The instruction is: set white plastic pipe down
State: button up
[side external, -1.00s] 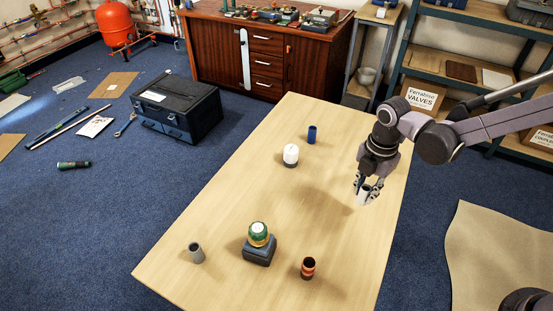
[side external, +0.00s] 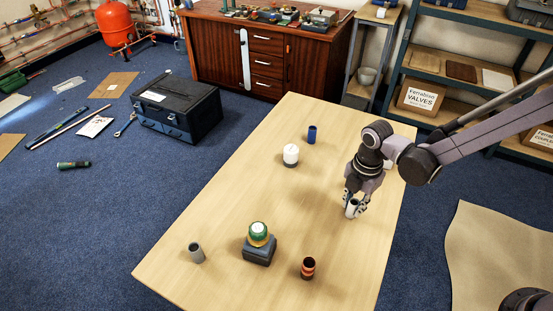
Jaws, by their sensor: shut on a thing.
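The white plastic pipe (side external: 350,212) is a short white tube at the right side of the wooden table. My gripper (side external: 354,204) is shut on it from above, and the fingers hide most of it. The pipe is low, close to the tabletop (side external: 340,260); I cannot tell whether its lower end touches the wood.
On the table stand a blue pipe (side external: 312,134), a white cylinder on a dark base (side external: 291,155), a grey pipe (side external: 196,253), a green and gold piece on a dark block (side external: 259,243), and a copper-coloured pipe (side external: 308,268). The table's middle is clear.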

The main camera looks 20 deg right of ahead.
aim_at(355, 203)
jog(key=o, duration=0.9)
notch_tip(355, 203, up, 12)
jog(key=s+d+r+m+t, duration=0.3)
jog(key=d+m, duration=0.4)
jog(key=m, duration=0.4)
jog(key=s+d+r+m+t, duration=0.4)
jog(key=s+d+m, duration=0.3)
jog(key=m, duration=0.4)
jog(key=shift+s+r, duration=0.35)
jog(key=shift+r, duration=0.2)
jog(key=shift+o, duration=0.3)
